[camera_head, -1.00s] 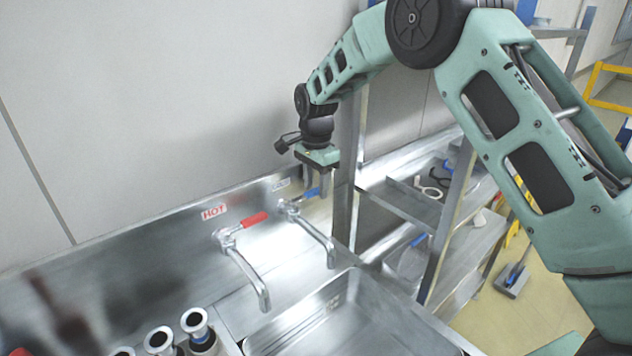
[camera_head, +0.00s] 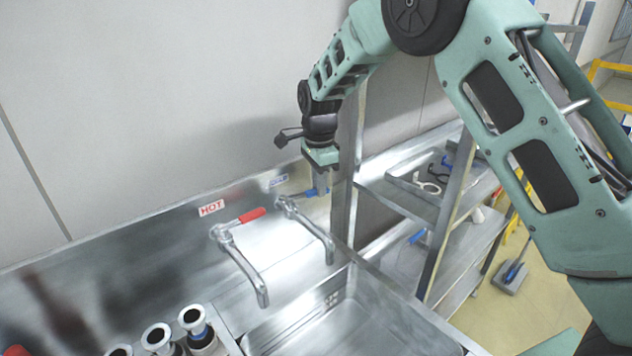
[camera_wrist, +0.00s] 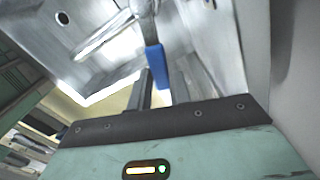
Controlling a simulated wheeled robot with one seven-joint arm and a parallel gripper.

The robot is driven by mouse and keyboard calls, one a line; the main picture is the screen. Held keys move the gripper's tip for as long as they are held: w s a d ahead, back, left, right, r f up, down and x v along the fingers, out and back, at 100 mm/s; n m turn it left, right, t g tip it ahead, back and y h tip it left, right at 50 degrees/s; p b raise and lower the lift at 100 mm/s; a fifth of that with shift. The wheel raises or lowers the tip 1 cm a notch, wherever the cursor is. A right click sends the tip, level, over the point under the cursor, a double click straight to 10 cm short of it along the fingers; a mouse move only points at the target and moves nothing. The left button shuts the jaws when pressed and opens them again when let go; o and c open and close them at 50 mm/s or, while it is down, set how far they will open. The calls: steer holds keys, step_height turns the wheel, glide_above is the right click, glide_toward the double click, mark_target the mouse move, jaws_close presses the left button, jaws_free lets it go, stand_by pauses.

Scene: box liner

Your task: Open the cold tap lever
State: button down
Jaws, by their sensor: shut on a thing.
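The cold tap (camera_head: 310,225) stands on the sink's back ledge below a blue COLD label (camera_head: 279,181). Its blue lever (camera_head: 312,191) points to the right, and my gripper (camera_head: 325,185) reaches down over it. In the wrist view the blue lever (camera_wrist: 154,62) lies between the fingers of my gripper (camera_wrist: 158,88), which is shut on it. The lever's far end is partly hidden by the fingers. The hot tap (camera_head: 240,255), with a red lever (camera_head: 252,215), stands to the left under a red HOT label (camera_head: 211,208).
The sink basin (camera_head: 330,335) lies in front of the taps. A metal shelf rack (camera_head: 410,207) stands close on the right of my gripper. Several metal-rimmed cylinders (camera_head: 191,317) stand at the lower left. The wall is close behind.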

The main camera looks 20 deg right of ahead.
steer(key=shift+s+a+r+m+p, duration=0.1)
steer(key=shift+s+a+m+p, duration=0.8)
steer(key=shift+m, duration=1.4)
steer(key=shift+s+a+f+m+p, duration=0.1)
steer(key=shift+s+a+m+p, duration=0.3)
steer(key=shift+s+m+p, duration=1.5)
steer(key=shift+s+a+r+m+p, duration=0.1)
steer(key=shift+s+a+m+p, duration=0.6)
steer(key=shift+m, duration=2)
steer(key=c, duration=1.3)
jaws_free()
step_height(320, 180, up, 17)
steer(key=b, duration=0.5)
steer(key=shift+r, duration=0.2)
